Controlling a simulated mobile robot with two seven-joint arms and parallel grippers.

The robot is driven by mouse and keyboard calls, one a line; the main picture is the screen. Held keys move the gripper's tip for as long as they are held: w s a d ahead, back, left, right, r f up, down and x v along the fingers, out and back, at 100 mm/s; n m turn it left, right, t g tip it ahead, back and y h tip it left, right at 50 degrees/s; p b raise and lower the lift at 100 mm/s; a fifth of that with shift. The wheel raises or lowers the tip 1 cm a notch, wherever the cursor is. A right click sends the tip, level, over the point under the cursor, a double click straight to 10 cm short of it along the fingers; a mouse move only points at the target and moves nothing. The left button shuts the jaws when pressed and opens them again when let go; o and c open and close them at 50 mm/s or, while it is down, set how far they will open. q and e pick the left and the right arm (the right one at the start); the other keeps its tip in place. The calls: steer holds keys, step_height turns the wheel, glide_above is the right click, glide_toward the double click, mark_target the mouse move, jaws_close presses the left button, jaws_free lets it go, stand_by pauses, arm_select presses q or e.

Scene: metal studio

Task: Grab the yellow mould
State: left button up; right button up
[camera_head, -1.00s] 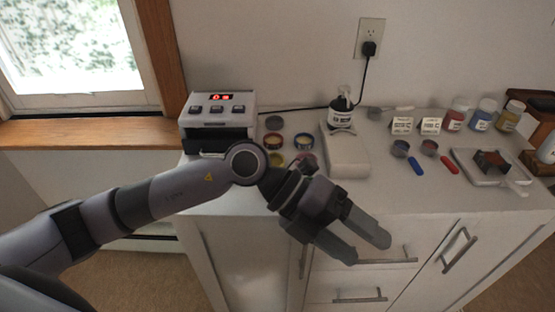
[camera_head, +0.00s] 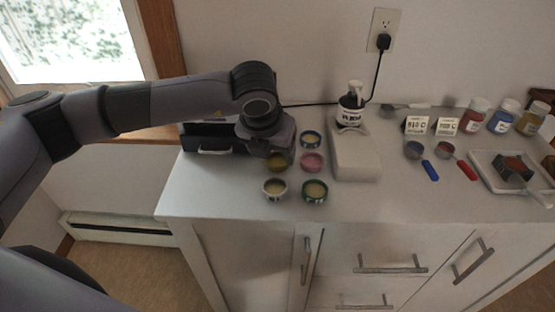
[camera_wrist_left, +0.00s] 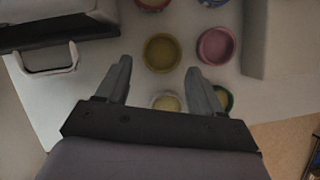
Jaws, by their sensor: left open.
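The yellow mould (camera_head: 276,163) is a small round olive-yellow cup on the white cabinet top, left of a pink mould (camera_head: 312,162). In the left wrist view the yellow mould (camera_wrist_left: 162,53) lies just beyond and between the two fingertips. My left gripper (camera_head: 268,150) points down over the moulds, and its hand partly hides them in the head view. In the left wrist view my left gripper (camera_wrist_left: 158,68) is open, with nothing between its fingers. The height of the fingertips above the mould is hard to tell. My right gripper is not in view.
Other round moulds stand close by: a white one (camera_head: 275,189), a green one (camera_head: 315,191) and a blue one (camera_head: 311,139). A black-fronted device (camera_head: 207,140) stands left and a white box with a bottle (camera_head: 352,160) stands right.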

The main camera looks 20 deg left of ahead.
mark_target(277, 163)
arm_select(q)
steer(key=x, duration=0.3)
steer(key=shift+f, duration=0.15)
steer(key=shift+d, duration=0.1)
steer(key=c, duration=0.8)
